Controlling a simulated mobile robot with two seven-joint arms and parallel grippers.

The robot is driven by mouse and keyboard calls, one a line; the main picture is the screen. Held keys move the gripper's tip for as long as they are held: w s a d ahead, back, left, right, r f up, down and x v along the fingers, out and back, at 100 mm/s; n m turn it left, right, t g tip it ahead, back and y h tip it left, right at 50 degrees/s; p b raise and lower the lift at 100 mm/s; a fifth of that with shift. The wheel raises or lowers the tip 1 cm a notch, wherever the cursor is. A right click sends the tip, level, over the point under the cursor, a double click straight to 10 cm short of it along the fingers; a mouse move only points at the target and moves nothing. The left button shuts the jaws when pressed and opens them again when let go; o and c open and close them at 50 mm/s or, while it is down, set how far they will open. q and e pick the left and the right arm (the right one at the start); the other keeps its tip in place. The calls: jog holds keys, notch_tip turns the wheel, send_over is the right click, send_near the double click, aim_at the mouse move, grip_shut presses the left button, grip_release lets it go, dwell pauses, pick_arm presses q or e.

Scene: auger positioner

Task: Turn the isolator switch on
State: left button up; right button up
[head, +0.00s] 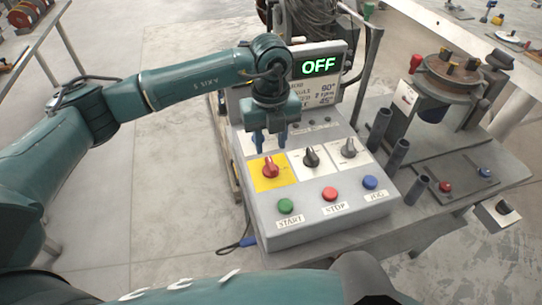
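The isolator switch appears to be the red rotary knob (270,167) on a yellow plate on the sloped control box (330,226). Its label is too small to read. My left gripper (268,146) points down just above and behind the red knob, with its two blue-grey fingers apart. I see nothing between them, and I cannot tell whether a finger touches the knob. A display (318,67) behind the box shows green "OFF". My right gripper is not in view.
Beside the red knob are a black knob (311,156) and a grey knob (348,147). Green START (285,206), red STOP (330,194) and blue JOG (370,182) buttons line the front. Dark upright tubes (379,129) and a round turntable machine (449,78) stand to the right.

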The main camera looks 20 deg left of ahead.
aim_at(271, 163)
pick_arm(q)
notch_tip(271, 163, down, 7)
jog(key=shift+r+p, duration=0.2)
jog(key=shift+p, duration=0.2)
grip_shut()
